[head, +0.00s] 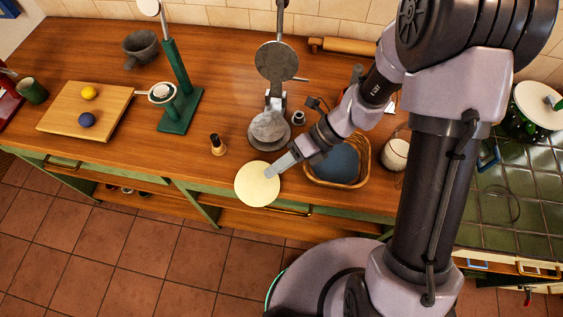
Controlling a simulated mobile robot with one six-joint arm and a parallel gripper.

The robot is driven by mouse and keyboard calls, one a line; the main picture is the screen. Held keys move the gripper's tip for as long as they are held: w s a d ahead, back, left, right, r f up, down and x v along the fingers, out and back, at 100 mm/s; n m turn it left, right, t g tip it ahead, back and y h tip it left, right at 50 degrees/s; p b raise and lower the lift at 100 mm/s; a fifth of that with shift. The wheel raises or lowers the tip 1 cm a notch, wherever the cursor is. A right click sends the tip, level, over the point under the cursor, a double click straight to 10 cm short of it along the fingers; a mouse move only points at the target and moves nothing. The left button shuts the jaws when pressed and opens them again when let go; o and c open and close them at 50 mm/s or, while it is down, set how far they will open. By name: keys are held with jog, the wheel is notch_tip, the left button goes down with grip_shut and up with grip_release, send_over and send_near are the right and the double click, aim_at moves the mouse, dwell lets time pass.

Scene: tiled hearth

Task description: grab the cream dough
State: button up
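The cream dough (256,186) is a flat round disc, seen in the head view at the counter's front edge and partly past it. My gripper (270,172) reaches in from the right, with its fingertips over the disc's right edge. It looks shut on that edge, one finger lying on top; the finger beneath is hidden. The disc looks level and seems to be held clear of the counter. A metal press (268,129) stands open behind it, its upper plate (276,61) raised and its lower plate bare.
A wooden board (62,113) at left holds a yellow ball (89,92) and a dark blue ball (87,120). A green stand (180,110) and a small dark stamp (217,145) stand nearer. A basket (352,180) with a blue cloth sits beneath my arm. The counter's left front is clear.

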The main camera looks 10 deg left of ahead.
jog(key=p+v, duration=0.6)
jog(key=v, duration=1.1)
jog(key=shift+d, duration=0.2)
jog(key=shift+w, duration=0.1)
